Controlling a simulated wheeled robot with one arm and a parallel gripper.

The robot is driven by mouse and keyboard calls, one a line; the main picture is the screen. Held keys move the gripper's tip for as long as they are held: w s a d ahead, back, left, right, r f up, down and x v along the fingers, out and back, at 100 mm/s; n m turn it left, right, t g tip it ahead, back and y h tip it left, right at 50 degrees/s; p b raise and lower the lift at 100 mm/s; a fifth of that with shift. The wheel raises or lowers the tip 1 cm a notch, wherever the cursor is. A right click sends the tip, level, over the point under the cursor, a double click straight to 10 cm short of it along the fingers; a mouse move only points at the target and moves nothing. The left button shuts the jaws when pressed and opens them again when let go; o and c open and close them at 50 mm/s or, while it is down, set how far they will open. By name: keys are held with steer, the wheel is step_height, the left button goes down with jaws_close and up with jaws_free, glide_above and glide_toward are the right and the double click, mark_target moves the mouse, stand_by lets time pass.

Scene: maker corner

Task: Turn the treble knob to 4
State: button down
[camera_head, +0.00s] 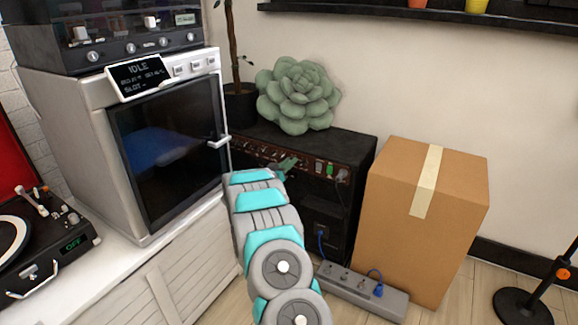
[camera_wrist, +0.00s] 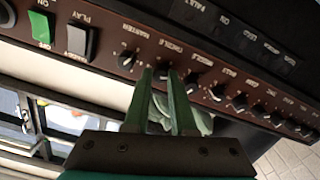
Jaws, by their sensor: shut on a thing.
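The black amplifier (camera_head: 350,152) stands on the floor, with a brown control panel (camera_head: 256,150) along its upper front. In the wrist view the panel carries a row of small black knobs with white labels. My gripper (camera_wrist: 161,72) is at this row, its two green fingers on either side of one knob, shut on it. The label above it appears to read treble, so I take it as the treble knob (camera_wrist: 160,71). The fingers partly cover it, and its pointer and scale cannot be read. In the head view my gripper (camera_head: 288,165) reaches the panel and hides part of it.
Neighbouring knobs (camera_wrist: 126,61) (camera_wrist: 191,81) sit close on both sides. A green switch (camera_wrist: 41,27) is at one panel end. A plush succulent (camera_head: 298,96) sits on the amplifier. A cardboard box (camera_head: 430,220) stands right; a power strip (camera_head: 362,292) lies in front; a white cabinet (camera_head: 85,135) stands left.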

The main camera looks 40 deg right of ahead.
steer(key=shift+s+f+m+b, duration=0.1)
steer(key=shift+m+b, duration=6.3)
steer(key=shift+m, duration=1.2)
steer(key=c, duration=0.7)
jaws_free()
steer(key=shift+c, duration=0.2)
steer(key=shift+a, duration=0.1)
steer(key=v, duration=0.7)
steer(key=shift+a, duration=0.3)
steer(key=shift+s, duration=0.15)
